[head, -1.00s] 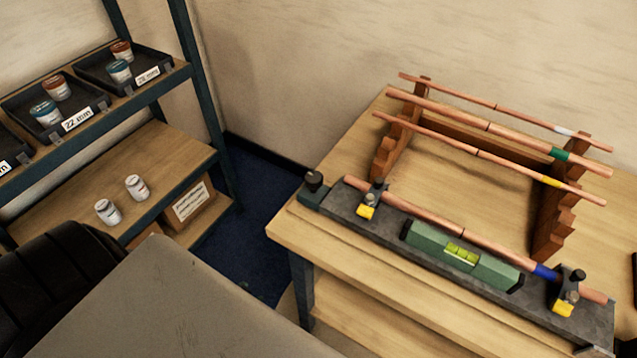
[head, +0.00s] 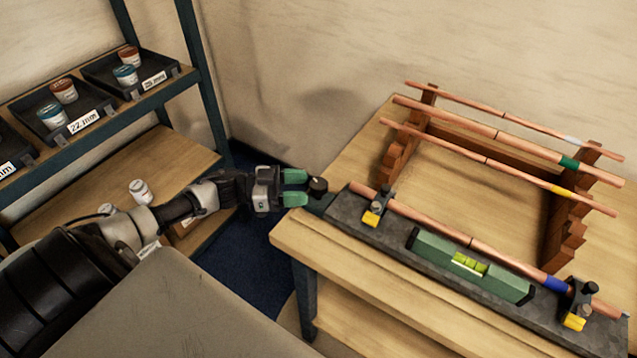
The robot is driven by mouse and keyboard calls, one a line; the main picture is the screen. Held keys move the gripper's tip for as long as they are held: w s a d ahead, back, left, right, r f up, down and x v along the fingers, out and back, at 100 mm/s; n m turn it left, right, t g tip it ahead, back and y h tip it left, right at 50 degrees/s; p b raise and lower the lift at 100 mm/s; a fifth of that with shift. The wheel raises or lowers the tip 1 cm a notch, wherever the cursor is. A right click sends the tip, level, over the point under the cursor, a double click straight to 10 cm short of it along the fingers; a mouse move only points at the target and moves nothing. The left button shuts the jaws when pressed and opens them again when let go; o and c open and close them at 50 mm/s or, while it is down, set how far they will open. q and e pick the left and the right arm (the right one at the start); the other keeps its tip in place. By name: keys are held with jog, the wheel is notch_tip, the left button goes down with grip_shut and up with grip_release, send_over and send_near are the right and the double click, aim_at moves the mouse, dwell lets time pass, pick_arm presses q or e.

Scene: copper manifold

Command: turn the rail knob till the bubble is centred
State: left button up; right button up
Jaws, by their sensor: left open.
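The black rail knob (head: 317,185) stands at the left end of the dark grey rail (head: 348,207) on the wooden bench. My left gripper (head: 303,187), with green fingers, is open just left of the knob. Its fingertips are close to the knob; I cannot tell whether they touch it. The green spirit level (head: 430,246) lies along the rail, with a yellow-green vial (head: 469,263) on it. The bubble's exact place in the vial is too small to tell. My right gripper is not in view.
A copper pipe (head: 430,222) is held along the rail by clamps with yellow parts (head: 372,219). Behind it, a wooden rack (head: 392,160) carries several copper pipes. A shelf with trays (head: 75,127) and jars stands at the left. Bare bench (head: 345,262) lies in front.

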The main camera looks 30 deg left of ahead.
aim_at(319, 187)
pick_arm(q)
jog(key=shift+p+x, duration=0.4)
jog(key=shift+x, duration=1.95)
jog(key=c, duration=0.7)
jog(key=shift+o, duration=0.2)
jog(key=shift+f+m+g+h+b, duration=0.2)
jog(key=shift+m+g+h+b, duration=0.35)
jog(key=shift+g+b, duration=0.35)
jog(key=m+g+h+b, duration=0.1)
jog(key=m+g+b, duration=0.3)
jog(key=g+b, duration=0.1)
jog(key=m+g+h+b, duration=0.1)
jog(key=m+g+b, duration=0.2)
jog(key=g+b, duration=0.2)
jog(key=shift+w+m+g, duration=0.1)
jog(key=shift+m+g, duration=0.25)
jog(key=shift+g, duration=0.35)
jog(key=shift+r+m+g+y+b, duration=0.15)
jog(key=shift+m+g+y+b, duration=0.6)
jog(key=shift+m+g+b, duration=1.25)
jog(key=shift+n+g, duration=0.4)
